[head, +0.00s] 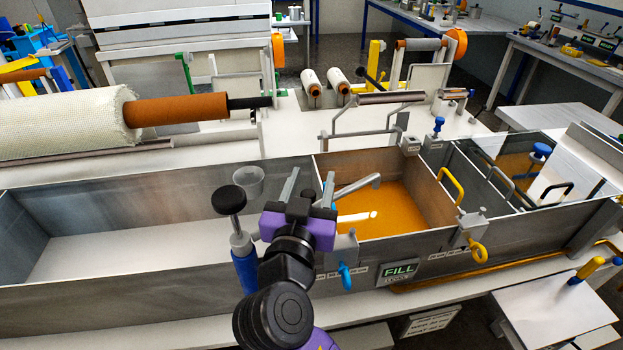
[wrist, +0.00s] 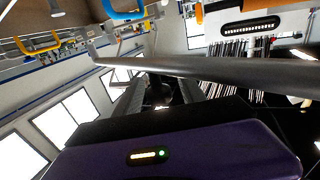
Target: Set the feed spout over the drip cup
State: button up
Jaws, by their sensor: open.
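The feed spout (head: 358,187) is a grey bent tube over the orange resin compartment. Its free end is at the right, and its near end is partly hidden by my gripper. The drip cup (head: 249,181) is a small pale grey cup in the empty left compartment, left of and apart from the spout. My gripper (head: 309,184) is open, with its fingers pointing up and away, between cup and spout. The spout is just right of the right finger; I cannot tell whether they touch. In the wrist view a grey tube (wrist: 230,69) crosses past the fingertips. No cup shows there.
A black-knobbed blue handle (head: 243,245) stands just left of my gripper. The divider wall (head: 322,172) separates the empty compartment from the orange resin (head: 400,208). A yellow handle (head: 451,185) rises at the resin's right side. A FILL sign (head: 399,270) hangs on the front wall.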

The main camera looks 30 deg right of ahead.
grip_shut()
dwell(1.4)
